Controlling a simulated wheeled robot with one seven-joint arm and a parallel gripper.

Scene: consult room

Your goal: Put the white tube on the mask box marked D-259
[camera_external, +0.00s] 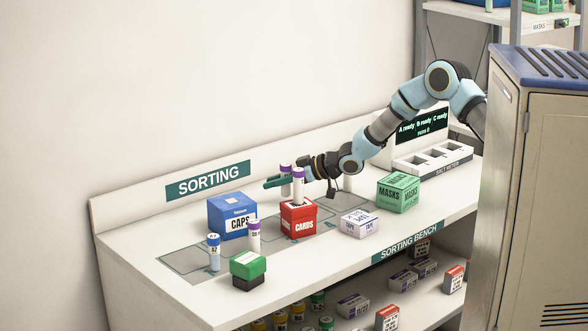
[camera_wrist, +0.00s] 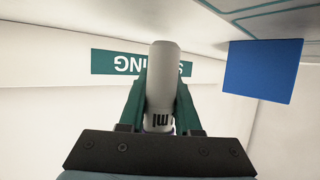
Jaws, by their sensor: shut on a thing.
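My gripper (camera_external: 284,182) has its green fingers shut on a white tube (camera_external: 286,188) with a purple cap, held upright near the red CARDS box. In the wrist view the tube (camera_wrist: 160,85) sits between the fingers of my gripper (camera_wrist: 160,100), with dark "ml" print on it. Another purple-capped white tube (camera_external: 298,190) is right beside it, over the top of the CARDS box (camera_external: 299,221). The green MASKS box (camera_external: 398,193) stands to the right on the bench, clear on top. Its code is too small to read.
A blue CAPS box (camera_external: 236,216) stands left, also in the wrist view (camera_wrist: 262,70). In front are a blue-capped tube (camera_external: 214,253), a purple-capped tube (camera_external: 254,236) and a green-lidded black box (camera_external: 248,272). A white-and-purple TAPE box (camera_external: 359,224) lies between CARDS and MASKS.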

